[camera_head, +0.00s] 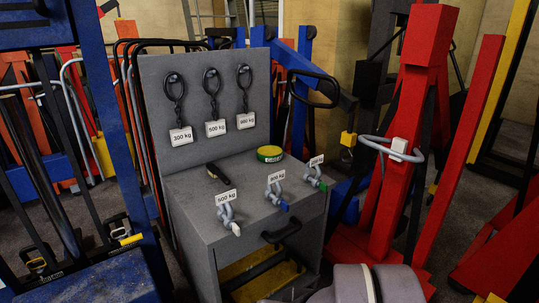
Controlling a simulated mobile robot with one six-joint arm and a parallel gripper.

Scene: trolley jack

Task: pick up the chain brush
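The chain brush appears to be the small dark object (217,173) lying on the grey top of the cabinet, near the back panel and left of the middle. It has a lighter brownish edge, but it is too small to make out its bristles. Nothing touches it from above. My gripper is not in view. Rounded pale parts at the bottom edge look like my own arm, with no fingers showing.
The grey cabinet (190,205) also bears a yellow-green tin (270,154) and several tagged shackles, one being the left shackle (227,213) near the brush. Tagged rings hang on the upright panel (200,95). A red jack (402,130) stands to the right, and blue frames (75,22) to the left.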

